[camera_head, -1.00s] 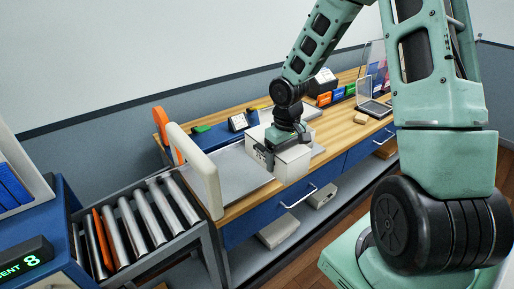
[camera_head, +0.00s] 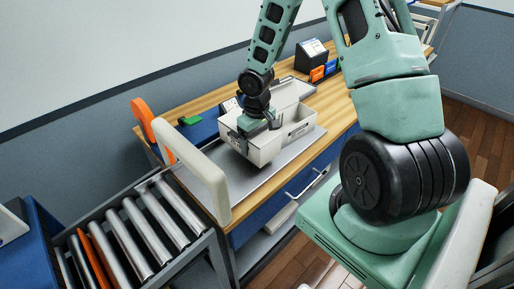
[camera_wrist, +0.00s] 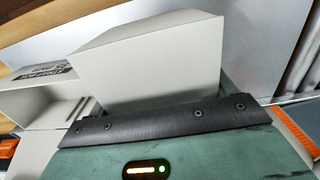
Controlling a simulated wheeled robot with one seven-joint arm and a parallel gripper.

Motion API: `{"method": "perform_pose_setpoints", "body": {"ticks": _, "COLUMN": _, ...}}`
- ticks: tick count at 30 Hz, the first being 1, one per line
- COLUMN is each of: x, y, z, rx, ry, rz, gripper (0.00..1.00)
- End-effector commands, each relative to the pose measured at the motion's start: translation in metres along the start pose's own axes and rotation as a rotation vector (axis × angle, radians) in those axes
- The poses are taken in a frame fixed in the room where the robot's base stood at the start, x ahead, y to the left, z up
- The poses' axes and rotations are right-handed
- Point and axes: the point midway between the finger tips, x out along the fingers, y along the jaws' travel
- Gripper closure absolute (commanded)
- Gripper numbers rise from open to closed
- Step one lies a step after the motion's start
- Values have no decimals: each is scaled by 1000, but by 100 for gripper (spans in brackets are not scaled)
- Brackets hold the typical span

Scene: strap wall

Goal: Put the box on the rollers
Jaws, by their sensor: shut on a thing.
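The box (camera_head: 264,151) is off-white, with an open compartment visible at its right side. It is over the grey metal plate on the workbench; I cannot tell whether it touches the plate. My gripper (camera_head: 257,122) is shut on the box from above. In the wrist view, the box (camera_wrist: 150,62) fills the upper middle, with dark print on its left part, against the dark pad of my gripper (camera_wrist: 160,117). The rollers (camera_head: 138,231) are a row of silver cylinders with one orange one, at lower left, apart from the box.
A raised cream guard (camera_head: 192,165) and an orange one (camera_head: 145,120) stand at the left end of the workbench (camera_head: 183,97), between box and rollers. The metal plate (camera_head: 238,183) is bare in front. A dark stand (camera_head: 311,57) is behind. A blue cabinet (camera_head: 45,226) flanks the rollers.

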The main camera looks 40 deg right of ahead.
Motion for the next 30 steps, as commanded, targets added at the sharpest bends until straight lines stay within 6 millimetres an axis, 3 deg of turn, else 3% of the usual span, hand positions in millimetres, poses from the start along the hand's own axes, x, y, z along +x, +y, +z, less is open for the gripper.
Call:
{"method": "perform_pose_setpoints", "body": {"ticks": 9, "x": 36, "y": -1, "z": 0, "rx": -2, "ry": -2, "rz": 0, "gripper": 41}}
{"method": "perform_pose_setpoints", "body": {"ticks": 20, "x": 41, "y": 0, "z": 0, "rx": 0, "ry": 1, "rz": 1, "gripper": 41}}
{"method": "perform_pose_setpoints", "body": {"ticks": 21, "x": 42, "y": 0, "z": 0, "rx": 0, "ry": 1, "rz": 1, "gripper": 13}}
{"method": "perform_pose_setpoints", "body": {"ticks": 23, "x": 40, "y": 0, "z": 0, "rx": 0, "ry": 1, "rz": 1, "gripper": 0}}
{"method": "perform_pose_setpoints", "body": {"ticks": 30, "x": 39, "y": 0, "z": 0, "rx": 0, "ry": 0, "rz": 0, "gripper": 0}}
